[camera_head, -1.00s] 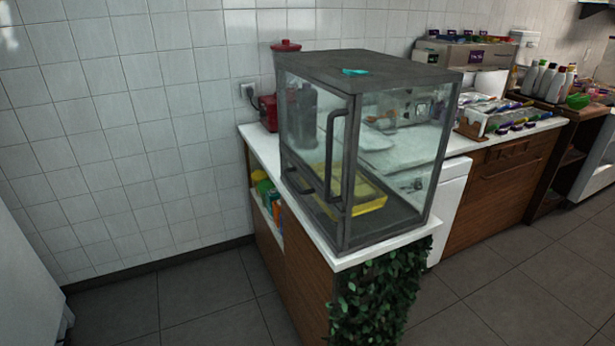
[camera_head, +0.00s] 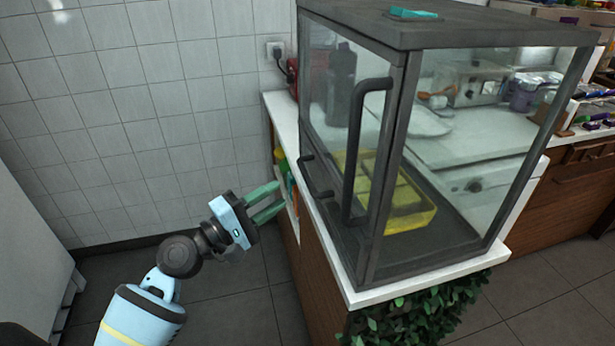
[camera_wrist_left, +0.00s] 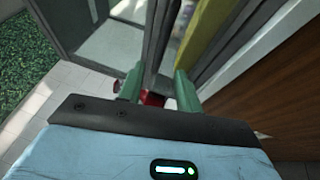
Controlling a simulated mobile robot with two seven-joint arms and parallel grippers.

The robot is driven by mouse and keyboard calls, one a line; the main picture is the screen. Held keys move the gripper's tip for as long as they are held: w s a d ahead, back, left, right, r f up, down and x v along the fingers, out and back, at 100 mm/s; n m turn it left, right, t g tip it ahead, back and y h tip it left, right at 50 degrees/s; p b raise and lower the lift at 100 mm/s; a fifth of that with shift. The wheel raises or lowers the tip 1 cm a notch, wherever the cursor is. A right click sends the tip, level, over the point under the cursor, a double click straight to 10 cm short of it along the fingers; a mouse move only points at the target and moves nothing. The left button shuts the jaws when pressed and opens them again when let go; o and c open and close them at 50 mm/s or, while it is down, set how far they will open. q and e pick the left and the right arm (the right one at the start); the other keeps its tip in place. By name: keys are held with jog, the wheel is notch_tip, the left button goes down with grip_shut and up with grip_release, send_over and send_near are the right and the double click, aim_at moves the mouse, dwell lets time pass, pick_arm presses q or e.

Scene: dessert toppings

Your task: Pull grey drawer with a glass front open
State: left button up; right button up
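A grey-framed glass case (camera_head: 400,75) stands on the white counter. On its left face is a long upright grey handle (camera_head: 352,150). Low on the same face, to the left of the long one, is a smaller grey handle (camera_head: 316,180), below a glass pane (camera_head: 332,100). I cannot tell exactly where the drawer's edges run. My left gripper (camera_head: 281,196) is in the air left of the counter, apart from the small handle in the picture. Its green fingers are spread and empty; they also show in the left wrist view (camera_wrist_left: 157,78). My right gripper is out of view.
A yellow tray (camera_head: 415,216) is inside the case. The white counter edge (camera_head: 345,280) and wooden side (camera_head: 318,290) lie just right of my left gripper. Green leaves (camera_head: 420,312) cover the counter's front. Floor space on the left is free.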

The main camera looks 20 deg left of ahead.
pick_arm(q)
jog(key=p+x, duration=0.1)
jog(key=x, duration=0.6)
jog(key=shift+w+d, duration=0.25)
jog(key=shift+w, duration=0.05)
jog(key=shift+c, duration=0.2)
grip_shut()
